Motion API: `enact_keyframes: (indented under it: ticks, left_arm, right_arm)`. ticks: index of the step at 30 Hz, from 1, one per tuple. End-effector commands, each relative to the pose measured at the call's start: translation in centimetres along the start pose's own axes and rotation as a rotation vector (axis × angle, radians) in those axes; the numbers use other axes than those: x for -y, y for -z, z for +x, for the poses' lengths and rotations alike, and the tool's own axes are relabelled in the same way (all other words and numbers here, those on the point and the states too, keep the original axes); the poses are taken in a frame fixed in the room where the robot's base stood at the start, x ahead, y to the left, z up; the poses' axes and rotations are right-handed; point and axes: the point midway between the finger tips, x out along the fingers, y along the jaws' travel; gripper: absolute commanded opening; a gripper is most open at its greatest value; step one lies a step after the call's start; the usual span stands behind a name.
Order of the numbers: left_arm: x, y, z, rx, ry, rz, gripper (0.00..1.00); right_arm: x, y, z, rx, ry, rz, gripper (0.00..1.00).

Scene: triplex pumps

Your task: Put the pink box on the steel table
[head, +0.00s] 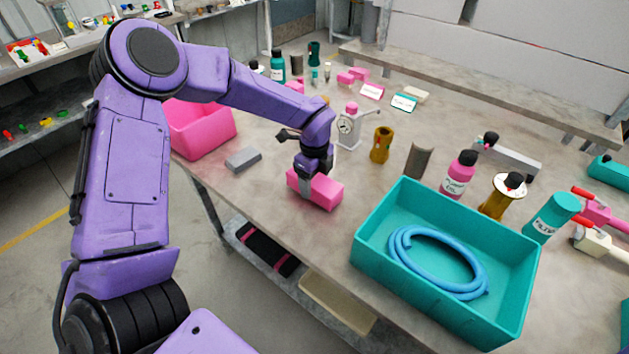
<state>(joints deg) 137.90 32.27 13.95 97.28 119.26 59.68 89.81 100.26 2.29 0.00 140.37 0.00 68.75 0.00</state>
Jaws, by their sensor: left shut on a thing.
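A small pink box (322,193) is at the front edge of the steel table (262,188), left of the teal crate. My left gripper (307,178) points down from above and is shut on the pink box at its left part. The box looks level and at or very near the tabletop; I cannot tell whether it touches. The far finger is partly hidden. My right gripper is not in view.
A teal crate (372,262) with a coiled blue hose (402,262) stands right of the box. A grey block (243,159) and a larger pink bin (205,128) are to the left. A white dial gauge (346,130), a brass cylinder (381,147) and several bottles stand behind.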

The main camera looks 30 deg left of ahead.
Motion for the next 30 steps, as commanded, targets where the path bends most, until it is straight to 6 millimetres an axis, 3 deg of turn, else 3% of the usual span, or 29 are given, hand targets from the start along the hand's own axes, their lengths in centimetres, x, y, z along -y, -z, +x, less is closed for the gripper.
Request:
enact_keyframes:
  ticks: [3, 13, 14, 16, 25, 30]
  left_arm:
    - [0.0, 0.0, 1.0, 0.000, 0.001, -0.001, 0.31]
    - [0.0, 0.0, 1.5, -0.001, 0.002, -0.001, 0.31]
    - [0.0, 0.0, 1.4, -0.001, 0.002, -0.001, 0.69]
    - [0.0, 0.0, 1.3, 0.000, 0.002, -0.001, 0.92]
    - [0.0, 0.0, 1.1, 0.000, 0.002, -0.001, 0.92]
    - [0.2, 0.0, -1.2, -0.001, 0.009, -0.001, 0.92]
  right_arm:
    - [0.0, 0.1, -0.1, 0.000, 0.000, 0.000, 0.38]
    - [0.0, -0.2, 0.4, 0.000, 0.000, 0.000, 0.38]
    - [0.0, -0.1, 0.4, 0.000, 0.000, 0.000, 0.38]
    - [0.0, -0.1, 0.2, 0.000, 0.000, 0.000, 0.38]
    - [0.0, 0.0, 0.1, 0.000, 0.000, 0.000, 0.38]
    - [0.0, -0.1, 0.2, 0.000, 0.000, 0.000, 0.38]
